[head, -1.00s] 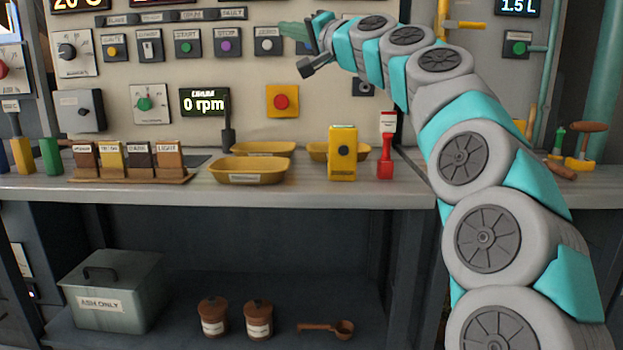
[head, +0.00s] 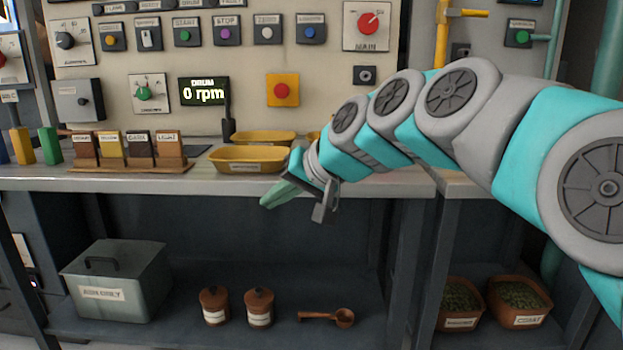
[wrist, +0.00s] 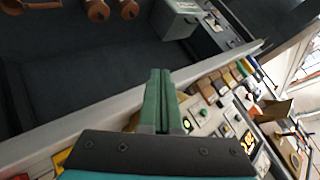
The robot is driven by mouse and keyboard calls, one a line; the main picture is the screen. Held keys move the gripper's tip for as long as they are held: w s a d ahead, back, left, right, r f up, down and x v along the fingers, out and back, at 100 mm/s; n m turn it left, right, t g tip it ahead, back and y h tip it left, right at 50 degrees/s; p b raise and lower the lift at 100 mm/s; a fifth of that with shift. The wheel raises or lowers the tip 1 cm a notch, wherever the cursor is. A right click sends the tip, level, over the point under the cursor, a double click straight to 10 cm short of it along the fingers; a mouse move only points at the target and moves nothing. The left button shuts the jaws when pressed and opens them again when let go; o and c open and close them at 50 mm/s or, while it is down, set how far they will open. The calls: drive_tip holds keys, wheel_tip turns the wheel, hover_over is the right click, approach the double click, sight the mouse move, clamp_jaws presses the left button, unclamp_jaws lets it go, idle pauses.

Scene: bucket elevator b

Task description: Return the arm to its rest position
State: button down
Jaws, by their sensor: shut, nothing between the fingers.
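My arm reaches in from the right of the head view. My gripper (head: 283,194) hangs in front of the workbench's front edge, below and beside a yellow tray. In the wrist view my gripper (wrist: 158,98) shows its green fingers pressed together with nothing between them. The fingers point down and left in the head view. My arm hides part of the bench top, including where the yellow box and the red tool stand.
The workbench (head: 100,184) carries yellow trays (head: 247,160) and a rack of labelled blocks (head: 128,165). A control panel stands behind. Space before the bench is open.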

drive_tip(key=s+d+f+g+h, duration=0.2)
drive_tip(key=s+d+f, duration=0.5)
drive_tip(key=s+f, duration=0.2)
drive_tip(key=s+d+f+g+h, duration=0.3)
drive_tip(key=s+d+f, duration=0.4)
drive_tip(key=s, duration=0.5)
drive_tip(key=s+d+f+m+g+h, duration=0.1)
drive_tip(key=s+d+f+g+h, duration=0.2)
drive_tip(key=s+d+f, duration=0.4)
drive_tip(key=s+f, duration=0.4)
drive_tip(key=f, duration=0.1)
drive_tip(key=shift+s+d, duration=0.2)
drive_tip(key=shift+s, duration=0.1)
drive_tip(key=shift+f, duration=0.1)
idle(1.5)
